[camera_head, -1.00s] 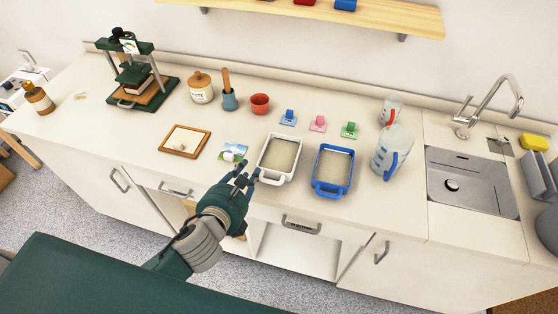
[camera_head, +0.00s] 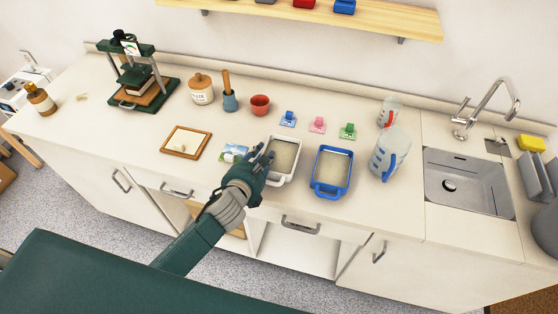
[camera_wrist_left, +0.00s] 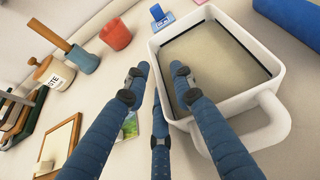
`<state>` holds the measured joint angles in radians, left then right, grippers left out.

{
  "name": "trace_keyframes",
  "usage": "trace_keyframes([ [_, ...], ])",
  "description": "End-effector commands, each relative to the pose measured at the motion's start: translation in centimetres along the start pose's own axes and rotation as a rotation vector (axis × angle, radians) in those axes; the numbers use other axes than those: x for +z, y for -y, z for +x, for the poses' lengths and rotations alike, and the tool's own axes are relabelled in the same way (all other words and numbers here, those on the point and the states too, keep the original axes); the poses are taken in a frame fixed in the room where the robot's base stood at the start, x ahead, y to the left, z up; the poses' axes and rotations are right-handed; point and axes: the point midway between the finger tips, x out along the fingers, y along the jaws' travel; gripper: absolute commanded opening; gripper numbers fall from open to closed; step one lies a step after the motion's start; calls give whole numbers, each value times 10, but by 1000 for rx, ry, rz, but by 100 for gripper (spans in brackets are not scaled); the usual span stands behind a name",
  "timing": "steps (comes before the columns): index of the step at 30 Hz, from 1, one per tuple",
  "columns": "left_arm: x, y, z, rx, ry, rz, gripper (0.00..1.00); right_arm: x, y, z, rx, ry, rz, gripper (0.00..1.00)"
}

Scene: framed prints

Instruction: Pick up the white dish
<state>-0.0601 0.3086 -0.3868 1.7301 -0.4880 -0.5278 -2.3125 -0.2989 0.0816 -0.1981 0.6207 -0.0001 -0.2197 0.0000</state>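The white dish (camera_head: 284,158) is a rectangular tray with a front handle, standing on the counter and holding a flat beige layer. In the left wrist view the white dish (camera_wrist_left: 262,86) fills the upper right, its handle at the lower right. My left gripper (camera_head: 262,154) is at the dish's left side in the head view, its fingers spread and nothing between them. In the left wrist view the left gripper (camera_wrist_left: 160,75) has one finger overlapping the dish's left wall; I cannot tell whether it touches. My right gripper is not in view.
A blue dish (camera_head: 332,172) stands just right of the white one. A picture card (camera_head: 234,152) and a wooden frame (camera_head: 186,140) lie to the left. A measuring jug (camera_head: 390,153) stands further right.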

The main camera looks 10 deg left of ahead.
Motion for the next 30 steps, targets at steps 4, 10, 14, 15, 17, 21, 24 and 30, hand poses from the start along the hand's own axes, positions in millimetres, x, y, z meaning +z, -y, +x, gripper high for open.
trace_keyframes([
  [4,0,0,1,-1,1,0,24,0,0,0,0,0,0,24],
  [10,0,0,0,0,0,0,0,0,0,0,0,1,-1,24],
  [14,0,0,0,0,0,0,0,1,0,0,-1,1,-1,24],
  [15,2,0,0,-2,4,-1,0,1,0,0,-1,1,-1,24],
  [17,2,0,0,-2,4,-1,0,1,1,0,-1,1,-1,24],
  [21,2,0,0,-1,4,0,0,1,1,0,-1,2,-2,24],
  [24,3,0,0,-1,4,0,0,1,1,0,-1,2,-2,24],
  [30,12,0,-3,-2,7,1,0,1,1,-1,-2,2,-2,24],
])
